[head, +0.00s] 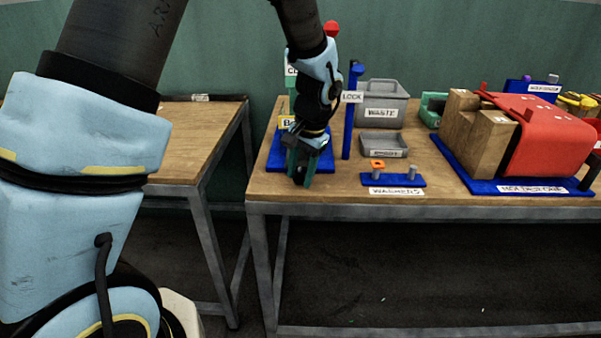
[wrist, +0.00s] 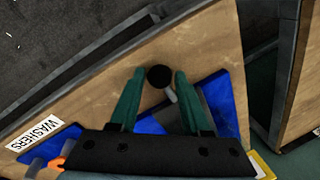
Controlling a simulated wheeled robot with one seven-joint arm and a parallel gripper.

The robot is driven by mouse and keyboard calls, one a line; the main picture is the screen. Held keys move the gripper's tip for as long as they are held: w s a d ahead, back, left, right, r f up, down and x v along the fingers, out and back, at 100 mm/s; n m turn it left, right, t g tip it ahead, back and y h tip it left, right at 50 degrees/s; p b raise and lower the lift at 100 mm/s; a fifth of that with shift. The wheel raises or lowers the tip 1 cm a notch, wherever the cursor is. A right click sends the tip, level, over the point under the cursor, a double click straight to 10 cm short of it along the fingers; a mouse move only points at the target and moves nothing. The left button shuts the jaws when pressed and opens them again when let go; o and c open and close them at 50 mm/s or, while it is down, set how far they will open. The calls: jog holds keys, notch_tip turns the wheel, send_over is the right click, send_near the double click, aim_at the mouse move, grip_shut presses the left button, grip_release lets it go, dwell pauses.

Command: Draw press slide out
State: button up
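The press stands at the left end of the right-hand table, partly hidden behind my arm. Its blue base (head: 273,158) shows around my gripper, and a red knob (head: 331,28) shows at the top. In the wrist view a round black knob (wrist: 160,76) on a short grey rod sits between the green fingertips of my gripper (wrist: 160,72). The fingers are apart, one on each side, with narrow gaps to the knob. In the head view my gripper (head: 300,175) points down over the base's front.
A blue post labelled LOCK (head: 349,125) stands close to the right of my gripper. A washer stand (head: 395,182), a small grey tray (head: 383,151) and a grey waste bin (head: 400,97) are farther right. Another wooden table (head: 190,130) stands left across a gap.

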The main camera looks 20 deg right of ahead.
grip_shut()
dwell(1.0)
